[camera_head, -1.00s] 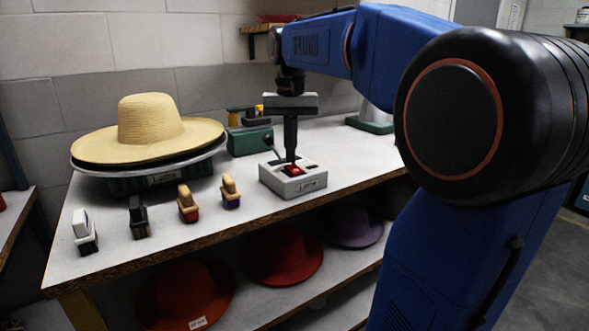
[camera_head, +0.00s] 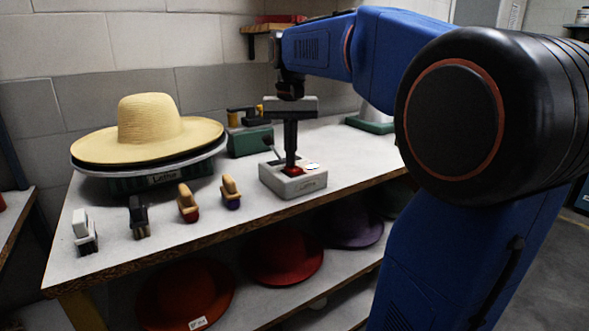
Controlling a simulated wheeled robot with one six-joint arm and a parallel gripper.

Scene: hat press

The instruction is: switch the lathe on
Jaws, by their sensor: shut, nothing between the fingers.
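A pale, cream-coloured spot (camera_head: 311,167) shows on the box's top, right of the switch. My gripper (camera_head: 291,163) is shut and empty, pointing straight down, with its tips at or just touching the red switch. The lathe (camera_head: 162,179) is a dark green base with a label and a round pale plate, at the left of the bench. A straw hat (camera_head: 150,125) sits on it; I cannot tell if it turns.
Several small brushes (camera_head: 189,203) stand along the bench's front left. A green machine (camera_head: 249,138) stands behind the switch box. Red and purple hats (camera_head: 283,256) lie on the shelf below.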

